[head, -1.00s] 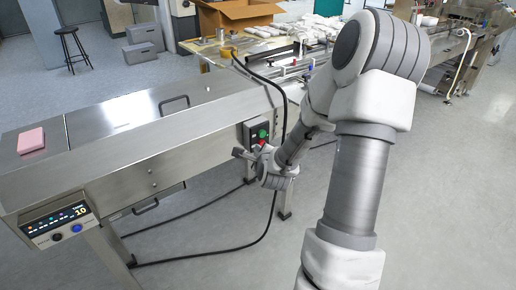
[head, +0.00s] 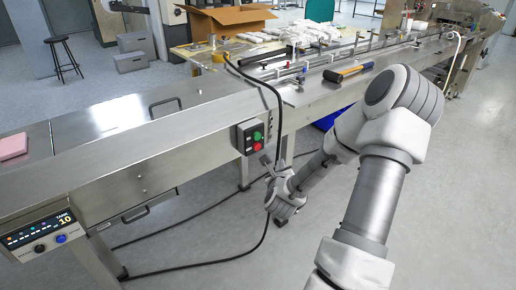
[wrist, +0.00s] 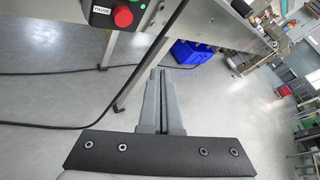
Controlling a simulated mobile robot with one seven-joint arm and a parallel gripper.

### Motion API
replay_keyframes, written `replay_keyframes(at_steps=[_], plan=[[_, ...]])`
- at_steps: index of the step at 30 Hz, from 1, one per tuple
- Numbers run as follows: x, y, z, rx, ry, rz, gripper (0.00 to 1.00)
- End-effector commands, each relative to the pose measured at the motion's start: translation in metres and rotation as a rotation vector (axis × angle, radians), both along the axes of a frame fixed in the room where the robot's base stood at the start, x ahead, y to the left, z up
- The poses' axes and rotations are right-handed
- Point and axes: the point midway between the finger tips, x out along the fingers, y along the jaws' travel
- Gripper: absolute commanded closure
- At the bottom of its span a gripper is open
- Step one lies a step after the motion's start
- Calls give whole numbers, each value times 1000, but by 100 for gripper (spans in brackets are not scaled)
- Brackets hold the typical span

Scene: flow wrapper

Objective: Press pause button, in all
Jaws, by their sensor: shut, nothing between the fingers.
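A dark control box (head: 250,136) with a green button (head: 257,136) above a red button (head: 256,147) is fixed to the side of the steel machine (head: 130,150). The wrist view shows the red mushroom button (wrist: 123,17) at the top left, with a small white label (wrist: 102,7) beside it that seems to read PAUSE. My gripper (head: 265,160) is just below and right of the box, apart from the button. Its narrow fingers (wrist: 160,74) are shut together and empty, pointing below and right of the red button. The upper part of the box is cut off in the wrist view.
A black cable (head: 279,115) hangs close beside the box and my gripper. A panel (head: 38,232) with a display and a blue button (head: 61,238) is at lower left. The floor at right is clear.

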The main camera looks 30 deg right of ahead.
Motion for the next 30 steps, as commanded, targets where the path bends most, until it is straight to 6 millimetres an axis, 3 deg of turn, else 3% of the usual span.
replay_keyframes(at_steps=[15, 21, 30], plan=[[67, 6, -1, -1, -1, 3, 100], [81, 7, 0, -1, -1, 3, 100], [83, 7, 0, 0, 1, 2, 100]])
